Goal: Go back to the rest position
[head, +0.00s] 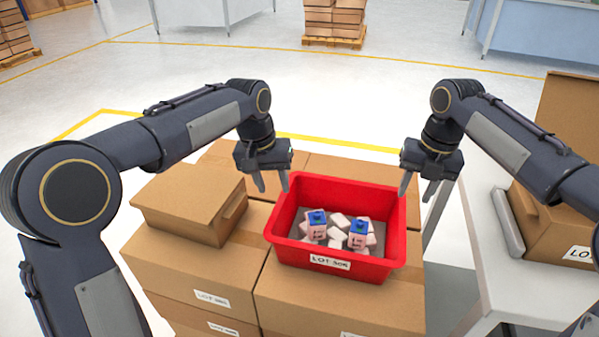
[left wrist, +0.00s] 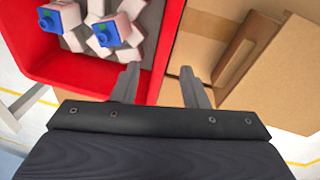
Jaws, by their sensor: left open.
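My left gripper (head: 271,183) is open and empty above the left edge of the red bin (head: 290,218). In the left wrist view its two fingers (left wrist: 163,86) are spread with nothing between them, and the red bin (left wrist: 95,83) lies to the left. My right gripper (head: 418,188) hangs above the bin's right edge, its two fingers apart and nothing seen between them. Two pink-and-white items with blue tops, a left one (head: 317,232) and a right one (head: 357,240), stand in the bin among several white pieces (head: 338,220).
The bin sits on stacked cardboard boxes (head: 340,298). A closed carton (head: 190,203) stands left of it, below my left arm. A grey table (head: 490,262) with an open carton (head: 548,235) is at the right. Pallets with boxes (head: 334,20) and benches stand far back; the floor between is clear.

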